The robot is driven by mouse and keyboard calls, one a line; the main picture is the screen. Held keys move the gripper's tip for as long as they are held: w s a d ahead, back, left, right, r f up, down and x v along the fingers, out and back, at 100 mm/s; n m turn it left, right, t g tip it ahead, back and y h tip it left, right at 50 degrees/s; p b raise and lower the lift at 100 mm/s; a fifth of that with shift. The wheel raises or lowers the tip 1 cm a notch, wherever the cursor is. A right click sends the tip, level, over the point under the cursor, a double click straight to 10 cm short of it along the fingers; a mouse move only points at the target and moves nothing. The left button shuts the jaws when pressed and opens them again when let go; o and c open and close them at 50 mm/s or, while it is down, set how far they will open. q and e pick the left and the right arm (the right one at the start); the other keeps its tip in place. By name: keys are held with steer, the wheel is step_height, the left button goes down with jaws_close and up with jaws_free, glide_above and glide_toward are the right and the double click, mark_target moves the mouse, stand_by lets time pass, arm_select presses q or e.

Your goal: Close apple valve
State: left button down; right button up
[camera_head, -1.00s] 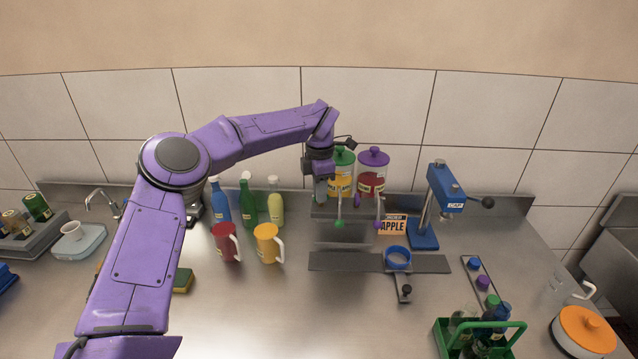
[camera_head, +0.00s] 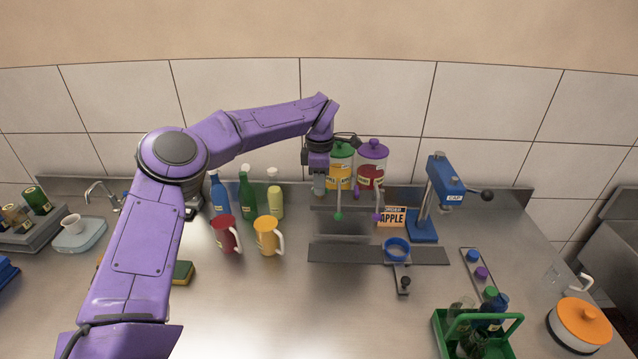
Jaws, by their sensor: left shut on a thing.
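The dispenser with a green lid (camera_head: 341,149) and yellow juice (camera_head: 341,179) stands at the back wall; its label is too small to read. Its thin spout ends in a green tip (camera_head: 338,216). My left gripper (camera_head: 319,188) points down at this dispenser's left front. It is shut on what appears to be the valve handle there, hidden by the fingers. Beside it stands a dispenser with a purple lid (camera_head: 373,148) and red juice, with a purple knob (camera_head: 357,192) at its left front and a purple spout tip (camera_head: 377,217). My right gripper is not in view.
An "ORDER APPLE" sign (camera_head: 391,217) stands near a blue capping press (camera_head: 443,185). A dark rail (camera_head: 335,253) with a blue ring (camera_head: 396,249) lies in front. Several bottles and two mugs, red (camera_head: 226,234) and yellow (camera_head: 268,236), stand left of the gripper.

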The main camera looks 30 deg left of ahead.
arm_select(q)
steer(key=shift+d+f, duration=0.15)
steer(key=shift+f, duration=0.05)
steer(key=c, duration=1.1)
jaws_free()
steer(key=shift+c, duration=0.2)
steer(key=shift+w+d+r, duration=0.1)
steer(key=shift+r, duration=0.3)
step_height(320, 180, up, 10)
steer(key=b, duration=0.1)
